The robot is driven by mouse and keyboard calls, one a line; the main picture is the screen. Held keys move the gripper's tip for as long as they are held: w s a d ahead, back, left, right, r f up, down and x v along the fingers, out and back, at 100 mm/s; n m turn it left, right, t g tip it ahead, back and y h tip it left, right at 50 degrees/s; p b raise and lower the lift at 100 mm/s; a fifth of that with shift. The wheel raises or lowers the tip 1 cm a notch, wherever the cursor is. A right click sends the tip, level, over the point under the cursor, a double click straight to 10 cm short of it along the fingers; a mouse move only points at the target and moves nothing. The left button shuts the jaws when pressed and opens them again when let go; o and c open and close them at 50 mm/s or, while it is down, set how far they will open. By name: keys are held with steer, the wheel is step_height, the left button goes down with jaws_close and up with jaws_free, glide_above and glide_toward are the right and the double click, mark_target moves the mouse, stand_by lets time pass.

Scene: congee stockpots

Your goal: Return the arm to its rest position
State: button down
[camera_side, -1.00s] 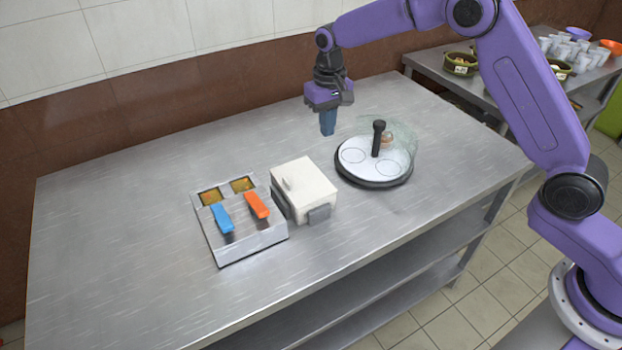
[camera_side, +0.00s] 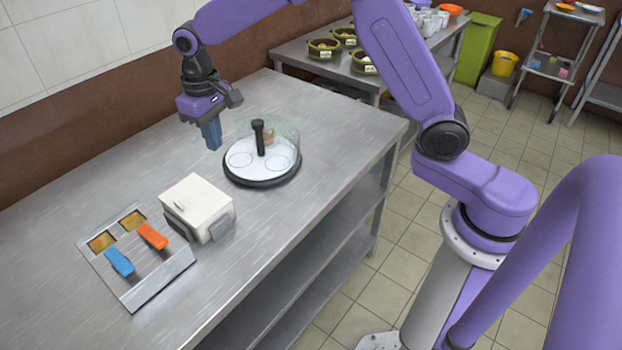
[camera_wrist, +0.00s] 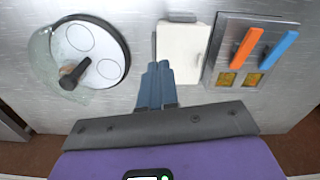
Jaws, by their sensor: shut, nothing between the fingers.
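My gripper (camera_side: 211,135) hangs pointing down above the steel table (camera_side: 330,125), behind the white box and left of the round turntable in the side view. Its blue fingers are shut together with nothing between them. They also show in the wrist view (camera_wrist: 157,88), in front of the white box's edge. My purple arm reaches to it from the right of the side view.
A white lidded box (camera_side: 198,205) stands beside a metal tray (camera_side: 160,284) with a blue handle (camera_side: 119,262) and an orange handle (camera_side: 152,236). A round turntable (camera_side: 262,165) carries a black post and a clear curved guard. Green pots (camera_side: 323,49) stand on a back table.

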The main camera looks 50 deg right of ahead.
steer(key=s+d+n, duration=0.3)
steer(key=s+d, duration=0.1)
steer(key=s, duration=0.7)
steer(key=s+d+r+n, duration=0.1)
steer(key=s+d+n, duration=0.3)
steer(key=s, duration=0.8)
steer(key=s+d+r+n, duration=0.1)
steer(key=s+d+n, duration=0.2)
steer(key=s, duration=0.8)
steer(key=shift+s+d+r, duration=0.15)
steer(key=shift+s+d, duration=0.25)
steer(key=shift+d, duration=0.2)
